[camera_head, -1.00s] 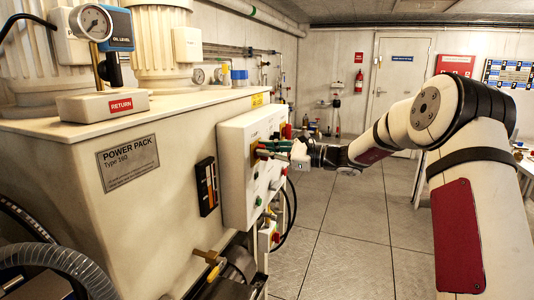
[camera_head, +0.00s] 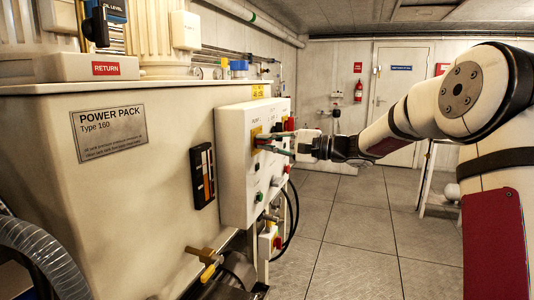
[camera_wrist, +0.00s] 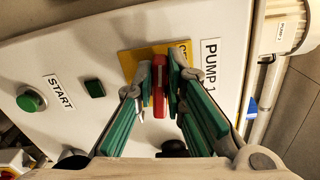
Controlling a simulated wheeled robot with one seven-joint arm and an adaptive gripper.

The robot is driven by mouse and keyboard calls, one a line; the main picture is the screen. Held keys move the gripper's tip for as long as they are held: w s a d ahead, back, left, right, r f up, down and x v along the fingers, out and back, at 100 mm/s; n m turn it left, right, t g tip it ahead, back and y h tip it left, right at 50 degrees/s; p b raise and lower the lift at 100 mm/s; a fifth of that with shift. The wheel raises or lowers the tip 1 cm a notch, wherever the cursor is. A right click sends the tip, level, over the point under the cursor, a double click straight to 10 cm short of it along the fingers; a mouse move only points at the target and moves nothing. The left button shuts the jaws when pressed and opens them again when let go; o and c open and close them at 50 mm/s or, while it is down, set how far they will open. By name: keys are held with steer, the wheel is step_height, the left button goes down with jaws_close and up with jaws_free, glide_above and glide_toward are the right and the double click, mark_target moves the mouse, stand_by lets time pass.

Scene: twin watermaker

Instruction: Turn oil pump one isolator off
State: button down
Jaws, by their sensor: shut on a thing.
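The oil pump one isolator is a red handle (camera_wrist: 160,88) on a yellow plate (camera_wrist: 128,64), beside a label reading "PUMP 1" (camera_wrist: 211,66). The handle runs up and down in the wrist view, and lettering on the plate is partly hidden. My gripper (camera_wrist: 161,86) is shut on the handle, one green-padded finger on each side. In the head view, my gripper (camera_head: 264,143) reaches from the right to the yellow plate (camera_head: 256,136) on the white control box (camera_head: 233,170). The fingers partly cover the handle there.
A green START button (camera_wrist: 31,99) and a small dark green square (camera_wrist: 95,88) lie left of the isolator in the wrist view. The cream power pack (camera_head: 120,190) stands left of the box. Cables hang below it. Floor at right (camera_head: 350,230) is clear.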

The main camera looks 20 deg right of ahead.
steer(key=shift+f+n+b, duration=0.3)
steer(key=shift+n+b, duration=0.7)
steer(key=shift+b, duration=0.35)
steer(key=c, duration=1.6)
jaws_free()
steer(key=shift+r, duration=0.1)
steer(key=shift+c, duration=0.2)
steer(key=v, duration=1.2)
